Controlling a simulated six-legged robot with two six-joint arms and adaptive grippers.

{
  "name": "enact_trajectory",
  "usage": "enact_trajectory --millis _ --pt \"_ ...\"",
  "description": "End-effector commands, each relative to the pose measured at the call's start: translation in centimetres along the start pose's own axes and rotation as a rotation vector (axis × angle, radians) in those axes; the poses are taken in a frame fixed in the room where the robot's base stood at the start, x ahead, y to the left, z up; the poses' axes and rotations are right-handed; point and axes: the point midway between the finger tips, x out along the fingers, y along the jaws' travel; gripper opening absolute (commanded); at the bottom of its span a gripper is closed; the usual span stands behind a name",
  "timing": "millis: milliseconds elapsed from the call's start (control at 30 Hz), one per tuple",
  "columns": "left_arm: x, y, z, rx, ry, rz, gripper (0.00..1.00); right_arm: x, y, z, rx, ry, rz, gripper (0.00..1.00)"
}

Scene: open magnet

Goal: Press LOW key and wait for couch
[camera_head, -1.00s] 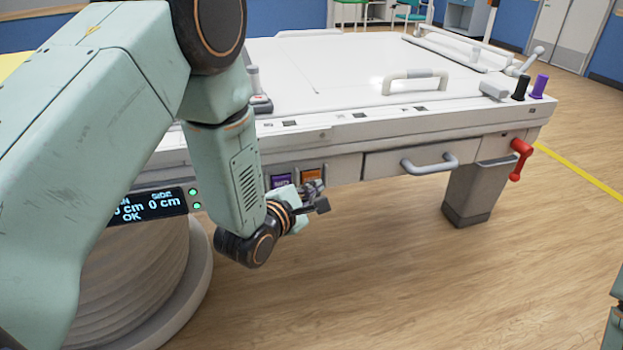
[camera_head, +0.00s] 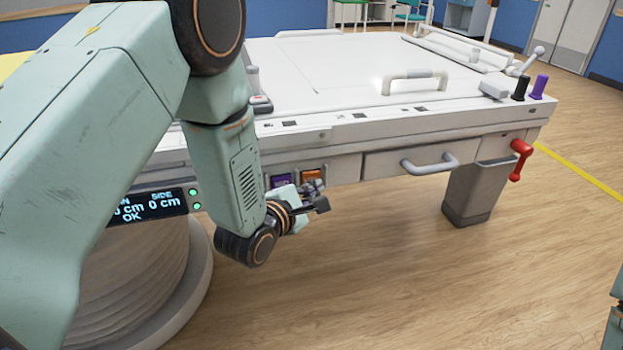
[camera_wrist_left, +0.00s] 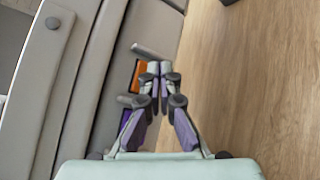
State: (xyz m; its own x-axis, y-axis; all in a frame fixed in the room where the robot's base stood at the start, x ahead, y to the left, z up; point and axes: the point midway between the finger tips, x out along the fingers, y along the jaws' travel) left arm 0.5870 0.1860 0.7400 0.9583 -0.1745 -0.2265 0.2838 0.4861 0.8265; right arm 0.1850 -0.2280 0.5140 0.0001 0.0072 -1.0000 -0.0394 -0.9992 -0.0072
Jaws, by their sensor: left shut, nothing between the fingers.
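The white couch (camera_head: 340,85) has a purple key (camera_head: 281,182) and an orange key (camera_head: 312,174) side by side on its front edge. Their lettering is too small to read, so I cannot tell which is LOW. My left gripper (camera_head: 321,192) is shut and empty, just in front of and below the orange key. In the left wrist view, the shut fingertips (camera_wrist_left: 160,68) are beside the orange key (camera_wrist_left: 137,76); I cannot tell if they touch it. The purple key (camera_wrist_left: 126,118) is partly hidden behind a finger.
A display (camera_head: 150,205) reads "0 cm" and "OK", with two green lights beside it. A grey drawer handle (camera_head: 430,164) and a red lever (camera_head: 521,159) stick out at the couch front. The wooden floor (camera_head: 400,285) in front is clear.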

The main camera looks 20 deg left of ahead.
Motion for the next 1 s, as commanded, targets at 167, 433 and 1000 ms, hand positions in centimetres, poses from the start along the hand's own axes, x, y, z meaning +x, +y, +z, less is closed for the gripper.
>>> enact_trajectory --millis 167,433,1000 --pt "0.40 0.33 -0.33 0.000 0.001 0.000 0.00 -0.26 0.00 0.00 0.000 0.000 0.000 0.00" --pt "0.50 0.35 -0.39 0.000 0.001 0.000 0.00 -0.25 0.00 0.00 0.000 0.000 0.000 0.00" --pt "0.81 0.62 -0.60 0.000 0.000 0.001 0.00 -0.32 0.00 0.00 0.000 0.000 0.000 0.00"
